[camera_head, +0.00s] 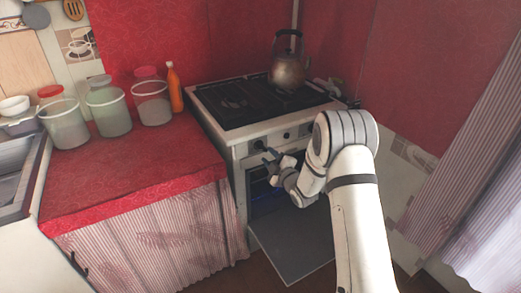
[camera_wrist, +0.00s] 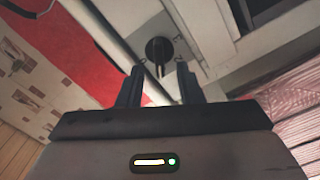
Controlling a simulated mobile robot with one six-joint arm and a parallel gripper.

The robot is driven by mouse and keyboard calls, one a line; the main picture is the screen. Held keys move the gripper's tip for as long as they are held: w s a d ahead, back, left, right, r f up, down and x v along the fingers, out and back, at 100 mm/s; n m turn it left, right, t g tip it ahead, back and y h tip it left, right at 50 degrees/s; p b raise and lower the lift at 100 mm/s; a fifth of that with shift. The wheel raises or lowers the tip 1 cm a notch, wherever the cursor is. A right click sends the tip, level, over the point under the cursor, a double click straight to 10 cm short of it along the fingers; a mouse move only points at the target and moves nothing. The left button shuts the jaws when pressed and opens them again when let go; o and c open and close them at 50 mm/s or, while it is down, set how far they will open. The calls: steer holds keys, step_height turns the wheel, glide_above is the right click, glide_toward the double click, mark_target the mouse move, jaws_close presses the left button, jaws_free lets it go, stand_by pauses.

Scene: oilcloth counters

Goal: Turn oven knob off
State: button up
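The white stove (camera_head: 242,149) stands against the red wall, with dark knobs on its front panel. The dark round knob (camera_head: 261,145) at the panel's left is just beyond my gripper (camera_head: 268,158). In the wrist view the same kind of knob (camera_wrist: 159,50) lies ahead of my gripper (camera_wrist: 158,72), roughly centred between the two fingers. It has a raised bar across its face. The fingers are apart with nothing between them, and the knob looks a little beyond their tips. My arm hides part of the panel's right side.
The oven door (camera_head: 292,247) hangs open below my gripper. A kettle (camera_head: 288,68) sits on the stovetop. The red-covered counter (camera_head: 135,163) to the left holds several jars and an orange bottle (camera_head: 174,88). A striped curtain (camera_head: 150,235) hangs below it.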

mark_target(261, 148)
steer(key=shift+x, duration=2.05)
steer(key=shift+c, duration=0.4)
